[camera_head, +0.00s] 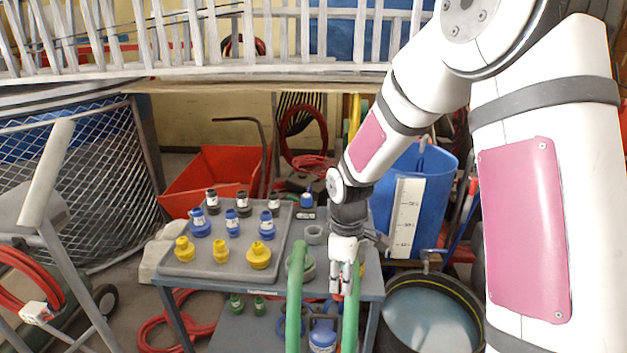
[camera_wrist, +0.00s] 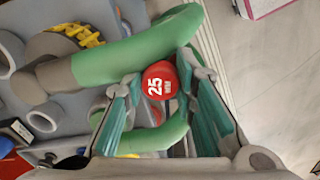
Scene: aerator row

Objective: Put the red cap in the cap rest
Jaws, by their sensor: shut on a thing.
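The red cap (camera_wrist: 159,79), marked "25" in white, sits between the two fingertips of my gripper (camera_wrist: 163,82) in the wrist view. My gripper is shut on it. In the head view my gripper (camera_head: 341,284) points down over the right part of the grey cart, between two green hoses. The cap is hard to make out there. A grey ring-shaped holder (camera_head: 314,235) stands on the cart beside my arm, and a small grey cup (camera_wrist: 45,118) shows at the left in the wrist view. I cannot tell which of these, if either, is the cap rest.
Green hoses (camera_head: 296,290) rise close to my gripper; one (camera_wrist: 135,60) passes right beside the cap. A grey tray (camera_head: 213,266) holds several yellow, blue and black fittings. A blue container (camera_head: 433,170) and a water-filled tub (camera_head: 430,315) stand to the right.

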